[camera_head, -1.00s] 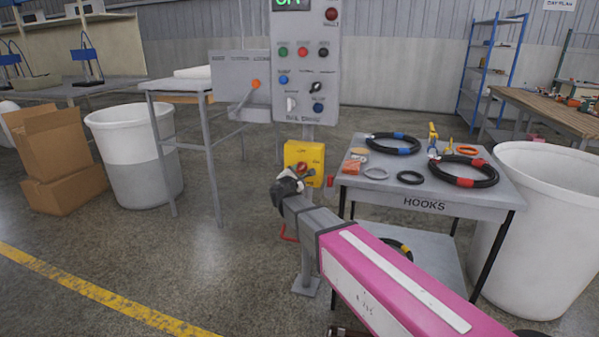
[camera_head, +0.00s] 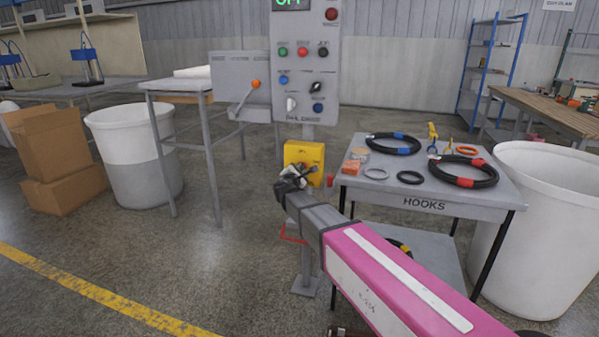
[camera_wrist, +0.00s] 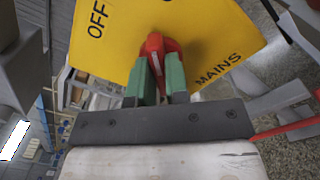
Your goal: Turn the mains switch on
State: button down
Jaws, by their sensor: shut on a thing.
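The mains switch is a yellow box (camera_head: 304,153) on a grey post below the control panel. In the wrist view its yellow face (camera_wrist: 205,35) fills the top and carries the words OFF and MAINS, both tilted. Its red knob (camera_wrist: 155,44) has a pale line on it. My gripper (camera_wrist: 160,75) is shut on the knob, with one green fingertip on each side. In the head view my gripper (camera_head: 298,176) is at the lower front of the box and hides most of the knob. I cannot tell which label the knob points to.
The grey control panel (camera_head: 305,60) with buttons stands above the switch. A grey box with an orange-tipped lever (camera_head: 256,84) is to its left. The HOOKS table (camera_head: 423,203) with hoses and rings is close on the right. White bins (camera_head: 545,230) and cardboard boxes (camera_head: 60,165) stand around.

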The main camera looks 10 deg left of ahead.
jog(key=shift+f+m, duration=0.15)
jog(key=shift+m, duration=4.25)
jog(key=c, duration=1.1)
grip_release()
jog(key=s, duration=1)
jog(key=shift+s+a, duration=0.35)
jog(key=shift+s, duration=0.05)
